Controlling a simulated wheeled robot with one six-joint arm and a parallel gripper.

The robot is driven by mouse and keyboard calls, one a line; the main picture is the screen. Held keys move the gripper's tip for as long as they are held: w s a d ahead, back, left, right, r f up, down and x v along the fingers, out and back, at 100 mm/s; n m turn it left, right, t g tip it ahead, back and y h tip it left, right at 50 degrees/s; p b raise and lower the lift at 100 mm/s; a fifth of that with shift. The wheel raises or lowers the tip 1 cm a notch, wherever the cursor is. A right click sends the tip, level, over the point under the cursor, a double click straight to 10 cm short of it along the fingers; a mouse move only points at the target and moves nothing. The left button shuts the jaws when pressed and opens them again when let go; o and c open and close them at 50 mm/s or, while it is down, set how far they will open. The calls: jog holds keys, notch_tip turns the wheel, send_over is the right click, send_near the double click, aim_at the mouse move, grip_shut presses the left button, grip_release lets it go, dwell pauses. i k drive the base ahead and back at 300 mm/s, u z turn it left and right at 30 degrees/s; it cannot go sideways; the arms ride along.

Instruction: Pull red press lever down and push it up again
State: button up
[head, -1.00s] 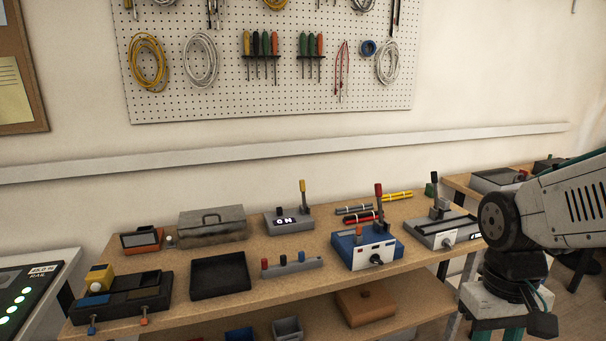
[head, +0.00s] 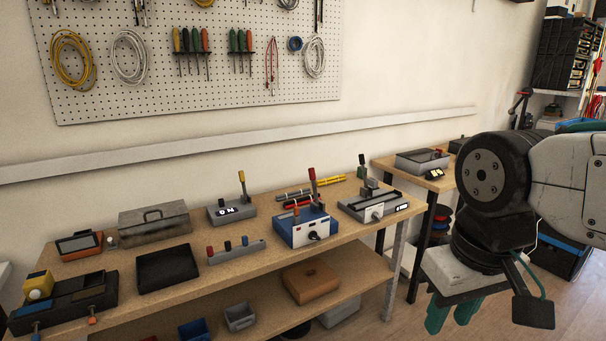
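The press is a blue and white box (head: 303,228) on the wooden workbench. Its lever has a red grip (head: 312,174) and stands upright, tilted slightly. My gripper (head: 452,313) hangs at the lower right, to the right of the bench and well apart from the press. Its two teal fingers point down with a gap between them, and nothing shows between them. The ends of the fingers are partly hard to make out.
A grey box with a yellow-tipped lever (head: 241,177) stands left of the press, and a grey device with a black lever (head: 362,160) stands right. Red and yellow rods lie behind. A second table (head: 430,180) is at the right. Bare floor shows beneath my arm.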

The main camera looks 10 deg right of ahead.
aim_at(312, 172)
jog(key=k, duration=1.05)
jog(key=u, duration=0.8)
jog(key=i, duration=1.3)
jog(key=z, duration=0.6)
jog(key=i, duration=0.65)
jog(key=z, duration=0.6)
jog(key=k, duration=0.45)
jog(key=u, duration=0.3)
jog(key=i, duration=1.2)
jog(key=z, duration=0.1)
